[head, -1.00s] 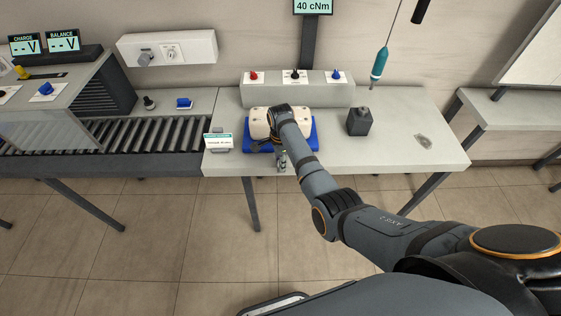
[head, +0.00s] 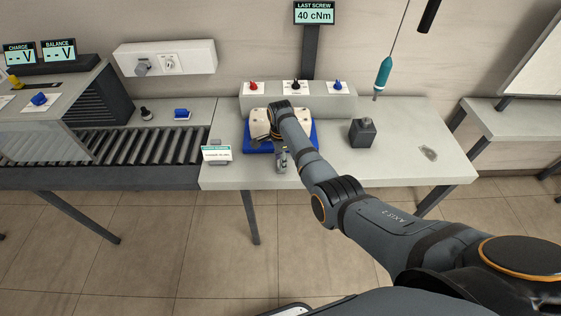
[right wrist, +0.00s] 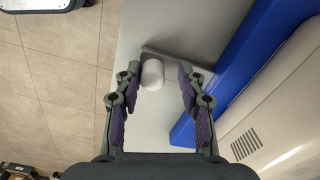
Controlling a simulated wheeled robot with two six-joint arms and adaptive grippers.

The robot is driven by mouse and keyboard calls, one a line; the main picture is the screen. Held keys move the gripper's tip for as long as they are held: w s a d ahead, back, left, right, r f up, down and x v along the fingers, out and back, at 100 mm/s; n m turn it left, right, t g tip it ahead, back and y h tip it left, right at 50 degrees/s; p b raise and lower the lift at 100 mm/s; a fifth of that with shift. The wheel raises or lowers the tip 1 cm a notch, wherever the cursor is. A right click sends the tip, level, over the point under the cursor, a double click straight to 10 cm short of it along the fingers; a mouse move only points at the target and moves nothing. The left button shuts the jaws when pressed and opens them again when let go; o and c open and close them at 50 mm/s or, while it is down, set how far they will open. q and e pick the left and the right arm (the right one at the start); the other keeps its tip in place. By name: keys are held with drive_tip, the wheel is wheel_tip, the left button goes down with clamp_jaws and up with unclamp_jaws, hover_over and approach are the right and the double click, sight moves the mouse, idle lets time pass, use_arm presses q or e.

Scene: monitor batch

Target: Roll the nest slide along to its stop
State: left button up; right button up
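The blue nest (head: 249,143) sits on the pale workbench, with a cream-coloured casing (head: 262,118) lying in it. My right arm covers part of both in the head view. In the right wrist view, the blue nest (right wrist: 236,62) and casing (right wrist: 290,105) are on the right. A whitish rounded knob (right wrist: 152,75) beside a thin grey bar (right wrist: 178,59) shows near the nest. My right gripper (right wrist: 158,88) is open, its fingers on either side of the knob, with a clear gap on the right. My left gripper is out of view.
A dark block (head: 362,132) stands right of the nest. A small sign (head: 216,154) stands at left, beside the roller conveyor (head: 140,147). A control box (head: 318,104) is behind, and a teal screwdriver (head: 383,73) hangs at right. The bench's right part is mostly clear.

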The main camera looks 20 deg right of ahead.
drive_tip(key=shift+f, duration=0.15)
wheel_tip(320, 180, up, 12)
idle(0.5)
drive_tip(key=shift+s, duration=0.1)
